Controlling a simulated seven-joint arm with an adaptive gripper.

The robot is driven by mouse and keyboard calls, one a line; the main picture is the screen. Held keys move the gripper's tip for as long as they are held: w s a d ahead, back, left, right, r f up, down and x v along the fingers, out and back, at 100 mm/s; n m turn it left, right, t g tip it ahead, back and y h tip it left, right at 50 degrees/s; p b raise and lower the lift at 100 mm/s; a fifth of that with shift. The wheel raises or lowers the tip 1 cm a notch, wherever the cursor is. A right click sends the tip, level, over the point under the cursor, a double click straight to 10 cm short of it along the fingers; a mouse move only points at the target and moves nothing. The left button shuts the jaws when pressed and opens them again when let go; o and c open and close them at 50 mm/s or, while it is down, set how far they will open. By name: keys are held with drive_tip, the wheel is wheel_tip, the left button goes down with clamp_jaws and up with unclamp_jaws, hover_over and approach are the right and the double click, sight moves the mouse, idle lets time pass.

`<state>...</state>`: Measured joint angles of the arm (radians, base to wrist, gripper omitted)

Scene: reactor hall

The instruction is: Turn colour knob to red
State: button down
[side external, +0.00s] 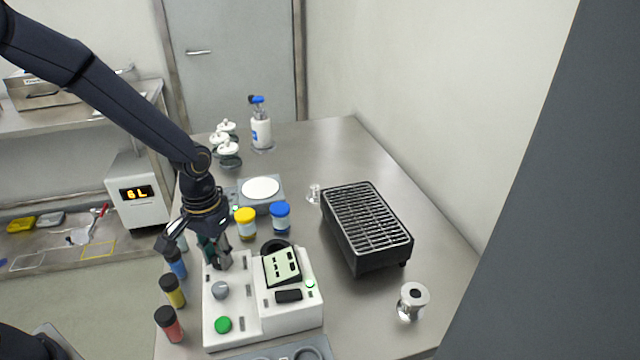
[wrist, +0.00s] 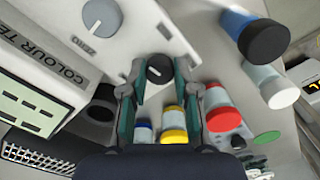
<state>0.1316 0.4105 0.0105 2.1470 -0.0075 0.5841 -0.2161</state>
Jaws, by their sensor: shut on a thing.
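The white colour tester (side external: 245,310) stands on the steel bench in the side external view. My gripper (side external: 217,262) reaches down to its far left end. In the wrist view the dark round knob (wrist: 159,70) with a short pale mark sits between my two green-sided fingers, and my gripper (wrist: 160,78) is shut on it. In the side external view my fingers largely hide this knob. No colour labels around it are legible, so I cannot tell which colour it points to. A grey knob (wrist: 102,17) beside the word ZERO is apart from my fingers.
Capped tubes in blue, yellow (side external: 172,290) and red (side external: 168,322) stand along the left edge. Yellow-lidded (side external: 246,222) and blue-lidded (side external: 280,218) jars stand behind the tester. A black grated box (side external: 367,230) is to the right. The back right bench is clear.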

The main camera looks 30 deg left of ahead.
drive_tip(key=m, duration=0.4)
drive_tip(key=shift+m, duration=0.3)
drive_tip(key=m, duration=0.4)
drive_tip(key=shift+m, duration=0.3)
drive_tip(key=c, duration=0.9)
unclamp_jaws()
drive_tip(key=shift+o, duration=0.2)
wheel_tip(320, 180, up, 12)
